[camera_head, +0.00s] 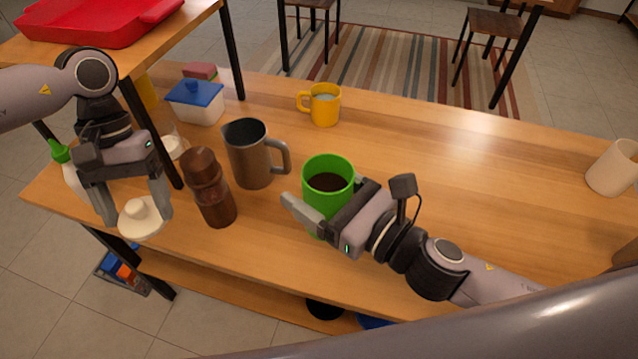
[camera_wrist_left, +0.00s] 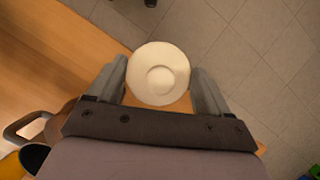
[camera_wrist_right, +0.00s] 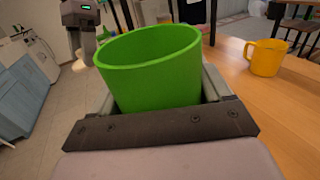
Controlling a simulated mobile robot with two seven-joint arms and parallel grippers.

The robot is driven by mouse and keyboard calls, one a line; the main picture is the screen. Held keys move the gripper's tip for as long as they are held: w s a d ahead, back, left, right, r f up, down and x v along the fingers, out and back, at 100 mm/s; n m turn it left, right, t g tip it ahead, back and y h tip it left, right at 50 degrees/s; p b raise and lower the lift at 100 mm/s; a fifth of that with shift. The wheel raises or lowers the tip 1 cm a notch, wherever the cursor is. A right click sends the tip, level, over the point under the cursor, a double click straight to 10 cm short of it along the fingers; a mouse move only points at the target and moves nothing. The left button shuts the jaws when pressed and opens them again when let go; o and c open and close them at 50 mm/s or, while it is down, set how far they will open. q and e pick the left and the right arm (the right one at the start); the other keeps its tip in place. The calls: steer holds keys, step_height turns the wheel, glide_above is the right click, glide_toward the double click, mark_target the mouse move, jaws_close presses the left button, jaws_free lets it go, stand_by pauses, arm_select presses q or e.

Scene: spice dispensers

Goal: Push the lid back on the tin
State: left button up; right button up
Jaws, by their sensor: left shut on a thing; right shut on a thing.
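The tin is a green open cylinder (camera_head: 327,172) with dark brown contents, on the table in the head view. My right gripper (camera_head: 300,215) is shut around its sides, and the green wall fills the space between the fingers in the right wrist view (camera_wrist_right: 150,75). The lid is a cream disc with a round knob (camera_head: 141,217), at the left in the head view. My left gripper (camera_head: 135,215) is shut on it, with a finger on either side in the left wrist view (camera_wrist_left: 158,75). The lid is well apart from the tin, near the table's left front edge.
Between lid and tin stand a brown wooden grinder (camera_head: 209,187) and a grey mug (camera_head: 252,153). A yellow mug (camera_head: 325,105) and a blue-lidded box (camera_head: 196,103) are behind. A raised shelf with a red tray (camera_head: 95,22) is at upper left. The table's right half is mostly clear.

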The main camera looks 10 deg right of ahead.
arm_select(q)
steer(key=d+r, duration=0.2)
steer(key=d, duration=0.4)
step_height(320, 180, up, 15)
steer(key=n+t+h, duration=0.2)
steer(key=n+h, duration=0.2)
steer(key=n, duration=0.7)
glide_above(327, 201)
steer(key=w, duration=0.4)
steer(key=shift+s+d+f, duration=0.2)
steer(key=shift+d, duration=0.1)
steer(key=shift+f, duration=0.1)
steer(key=shift+f, duration=1.9)
steer(key=shift+f, duration=0.1)
steer(key=shift+f, duration=0.8)
steer(key=shift+f, duration=0.65)
